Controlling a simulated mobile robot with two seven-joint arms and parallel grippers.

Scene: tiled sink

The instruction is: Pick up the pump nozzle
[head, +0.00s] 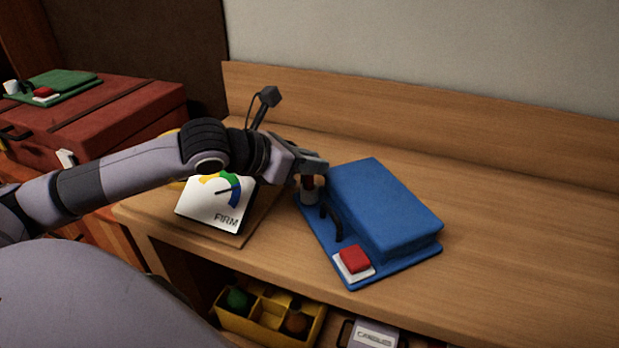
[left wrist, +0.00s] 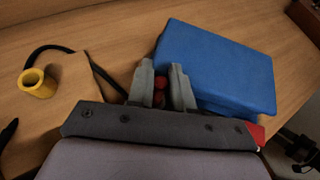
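The pump nozzle (head: 309,183) is a small dark red piece at the top of a pale cylindrical holder (head: 309,197) on the left edge of the blue pump unit (head: 385,208). My left gripper (head: 313,170) is over it, pointing down. In the left wrist view, the red nozzle (left wrist: 160,89) sits between the two grey fingers of the left gripper (left wrist: 162,80), which are close together on it. The nozzle's lower part is hidden. The nozzle appears still at the holder. My right gripper is not in view.
A board with a FIRM gauge (head: 215,203) lies left of the pump. A yellow ring (left wrist: 38,84) and a black hose (left wrist: 70,49) show in the left wrist view. The bench to the right is clear. A red chest (head: 90,120) stands at left.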

